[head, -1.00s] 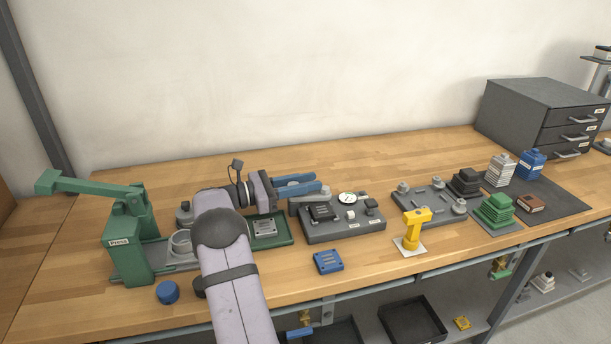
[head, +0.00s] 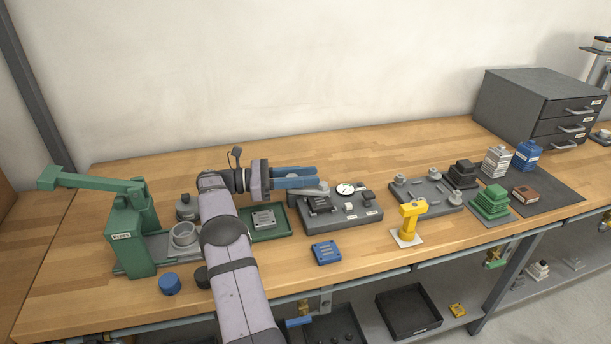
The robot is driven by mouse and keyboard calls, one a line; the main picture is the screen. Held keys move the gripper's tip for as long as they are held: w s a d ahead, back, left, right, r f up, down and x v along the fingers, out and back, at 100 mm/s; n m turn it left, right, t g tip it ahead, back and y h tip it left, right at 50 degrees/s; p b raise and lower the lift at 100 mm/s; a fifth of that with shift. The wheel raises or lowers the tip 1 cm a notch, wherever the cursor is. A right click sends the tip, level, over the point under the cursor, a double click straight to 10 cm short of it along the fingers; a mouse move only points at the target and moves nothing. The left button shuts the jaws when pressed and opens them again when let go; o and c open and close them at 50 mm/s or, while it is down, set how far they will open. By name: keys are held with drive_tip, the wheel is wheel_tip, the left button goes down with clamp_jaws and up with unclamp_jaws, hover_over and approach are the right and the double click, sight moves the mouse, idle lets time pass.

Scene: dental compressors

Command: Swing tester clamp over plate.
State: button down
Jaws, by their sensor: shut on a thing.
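The tester (head: 350,220) is a dark grey block near the middle of the bench, with a white dial (head: 345,189) at its back. Its clamp (head: 312,191) is a grey bar at the back left of the block. A dark plate (head: 320,205) lies on the tester's left part, just in front of the clamp. My gripper (head: 314,178), with blue fingers, reaches in from the left and is shut on the clamp. The fingers partly hide the clamp, so its contact with the plate cannot be told.
A green tray (head: 286,233) with a grey plate (head: 264,219) is left of the tester. A blue plate (head: 326,252) and a yellow tool (head: 411,220) stand in front. A green press (head: 133,240) is at left, a grey fixture (head: 440,201) at right. Bench behind the tester is clear.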

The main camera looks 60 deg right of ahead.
drive_tip(key=c, duration=1.4)
unclamp_jaws()
drive_tip(key=shift+c, duration=0.2)
drive_tip(key=shift+r, duration=0.15)
wheel_tip(320, 180, up, 10)
